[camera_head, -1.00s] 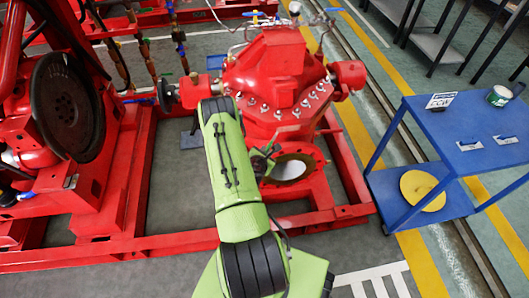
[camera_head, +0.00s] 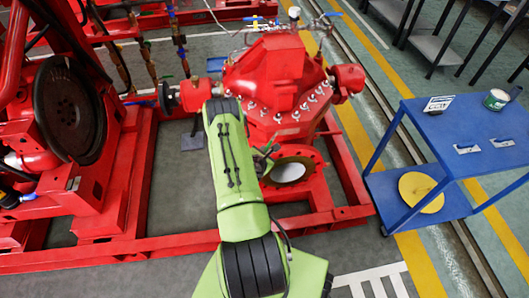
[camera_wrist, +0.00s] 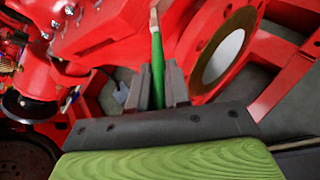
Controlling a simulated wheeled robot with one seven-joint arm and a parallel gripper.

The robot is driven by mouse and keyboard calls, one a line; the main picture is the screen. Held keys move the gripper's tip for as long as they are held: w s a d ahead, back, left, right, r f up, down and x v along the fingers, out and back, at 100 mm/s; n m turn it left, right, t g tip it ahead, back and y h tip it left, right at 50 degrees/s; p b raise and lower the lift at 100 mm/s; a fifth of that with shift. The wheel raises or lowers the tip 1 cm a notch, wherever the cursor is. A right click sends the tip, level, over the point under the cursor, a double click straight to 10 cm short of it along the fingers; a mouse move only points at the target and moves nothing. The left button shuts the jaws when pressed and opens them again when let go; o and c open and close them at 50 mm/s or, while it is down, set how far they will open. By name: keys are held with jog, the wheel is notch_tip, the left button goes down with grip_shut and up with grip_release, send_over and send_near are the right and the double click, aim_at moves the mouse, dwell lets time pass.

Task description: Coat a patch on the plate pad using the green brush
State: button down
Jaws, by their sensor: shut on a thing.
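The green brush (camera_wrist: 157,66) stands between the fingers of my gripper (camera_wrist: 157,82) in the wrist view, its bristle end (camera_wrist: 154,18) pointing away from the wrist. My gripper is shut on it. In the head view my gripper (camera_head: 266,153) is small and partly hidden by my arm, just above and left of a round red flange opening. The brush appears apart from the disc. I cannot tell whether this disc is the plate pad.
The red pump casing (camera_head: 275,72) and red frame rails (camera_head: 345,170) surround the arm. At right, a blue cart (camera_head: 455,122) bears a tin (camera_head: 496,99), a sign (camera_head: 439,104) and small pale pieces; a yellow disc (camera_head: 421,191) lies on its lower shelf.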

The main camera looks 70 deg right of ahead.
jog(key=shift+s+d+p, duration=2.75)
jog(key=shift+s+p, duration=0.5)
jog(key=shift+s, duration=1.3)
jog(key=shift+w+a+b, duration=0.9)
jog(key=shift+w+b, duration=0.35)
jog(key=shift+w, duration=0.3)
jog(key=shift+w+a+b, duration=0.95)
jog(key=shift+w+b, duration=0.35)
jog(key=shift+w, duration=0.2)
jog(key=shift+w+a+b, duration=0.9)
jog(key=shift+w+b, duration=0.35)
jog(key=shift+w, duration=0.3)
